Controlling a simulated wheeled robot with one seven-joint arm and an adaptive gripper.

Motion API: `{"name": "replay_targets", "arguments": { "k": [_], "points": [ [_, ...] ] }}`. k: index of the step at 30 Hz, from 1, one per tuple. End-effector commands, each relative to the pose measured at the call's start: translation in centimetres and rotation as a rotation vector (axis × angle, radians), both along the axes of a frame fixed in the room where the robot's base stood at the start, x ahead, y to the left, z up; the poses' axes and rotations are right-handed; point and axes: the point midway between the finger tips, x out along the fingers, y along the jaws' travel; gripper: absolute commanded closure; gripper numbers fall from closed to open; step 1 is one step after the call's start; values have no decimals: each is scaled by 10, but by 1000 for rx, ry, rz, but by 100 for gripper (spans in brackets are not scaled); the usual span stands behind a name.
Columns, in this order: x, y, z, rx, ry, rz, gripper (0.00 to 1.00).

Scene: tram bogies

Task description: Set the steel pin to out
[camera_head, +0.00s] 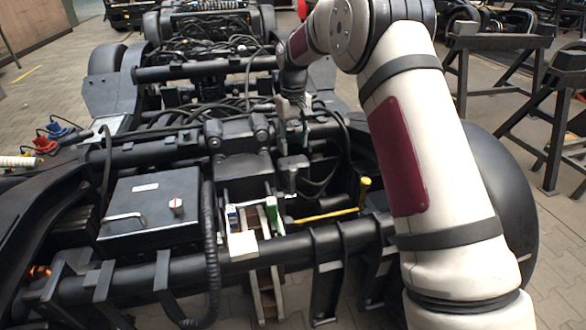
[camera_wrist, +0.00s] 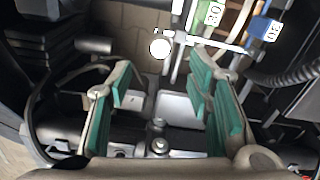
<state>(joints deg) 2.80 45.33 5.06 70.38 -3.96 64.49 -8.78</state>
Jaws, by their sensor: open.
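My gripper (camera_head: 293,128) hangs over the middle of the bogie, its jaws apart and empty. In the wrist view its green-padded fingers (camera_wrist: 166,92) stand wide on either side of a pale flat plate (camera_wrist: 180,110) and dark fittings with bolt heads. Beyond the fingertips, a bright metal rod with crossing bars (camera_wrist: 183,45) may be the steel pin. A round white end (camera_wrist: 160,49) shows beside it. I cannot tell its in or out position. In the head view I cannot clearly pick out the pin.
A green tag (camera_head: 271,208) and a blue tag (camera_head: 232,215) stand on pale strips. A dark box (camera_head: 152,207) with a handle is at left. A yellow-ended lever (camera_head: 364,186), hoses and cross tubes crowd the frame. Black trestles (camera_head: 492,62) stand at right.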

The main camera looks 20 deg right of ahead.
Motion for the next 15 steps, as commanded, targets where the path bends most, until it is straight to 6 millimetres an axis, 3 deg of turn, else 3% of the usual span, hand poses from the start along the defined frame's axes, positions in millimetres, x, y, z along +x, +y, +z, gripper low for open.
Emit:
{"name": "replay_targets", "arguments": {
  "k": [6,15],
  "points": [
    [0,0,-46,1,2,0,54],
    [0,0,-83,0,0,0,54]
  ]
}}
